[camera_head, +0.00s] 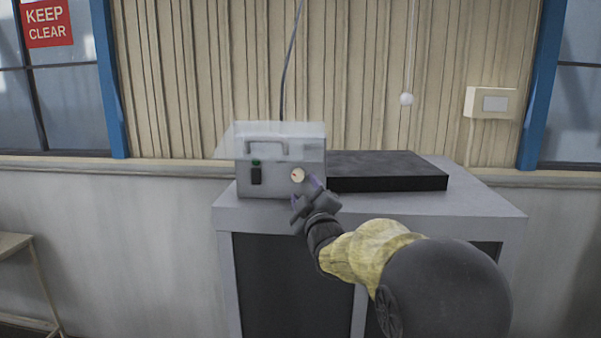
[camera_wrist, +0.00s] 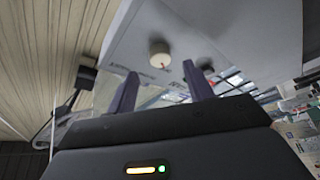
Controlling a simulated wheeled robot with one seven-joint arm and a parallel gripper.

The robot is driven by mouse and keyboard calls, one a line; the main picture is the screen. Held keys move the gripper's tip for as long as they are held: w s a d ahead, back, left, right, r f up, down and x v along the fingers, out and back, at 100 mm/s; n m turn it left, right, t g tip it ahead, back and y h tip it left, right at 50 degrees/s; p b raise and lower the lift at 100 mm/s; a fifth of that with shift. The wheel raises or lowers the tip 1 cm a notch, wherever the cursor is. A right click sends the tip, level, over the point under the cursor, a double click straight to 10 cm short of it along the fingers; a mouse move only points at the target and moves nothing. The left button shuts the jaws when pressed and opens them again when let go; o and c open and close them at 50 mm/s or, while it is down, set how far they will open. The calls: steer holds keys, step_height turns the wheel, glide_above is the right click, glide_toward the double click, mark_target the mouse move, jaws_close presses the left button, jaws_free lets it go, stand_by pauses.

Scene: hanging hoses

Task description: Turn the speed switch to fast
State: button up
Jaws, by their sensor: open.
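A grey control box (camera_head: 280,186) stands on the cabinet top, with a clear cover raised over its upper part. On its front face is a round cream knob (camera_head: 298,175), likely the speed switch, and a black switch (camera_head: 256,175) to the left. My gripper (camera_head: 315,190) is just in front of the box, below and right of the knob. In the wrist view the knob (camera_wrist: 160,54) has a red mark at its lower right and lies beyond the two purple fingers. My gripper (camera_wrist: 160,93) is open and empty there, apart from the knob. The speed labels are too small to read.
The grey cabinet (camera_head: 430,204) carries a flat black slab (camera_head: 385,170) right of the box. A cable (camera_head: 290,60) rises behind the box. A white ball on a cord (camera_head: 406,98) hangs at the wall, left of a wall box (camera_head: 490,103).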

mark_target(299, 178)
steer(key=p+x, duration=0.2)
steer(key=x, duration=0.3)
steer(key=c, duration=1)
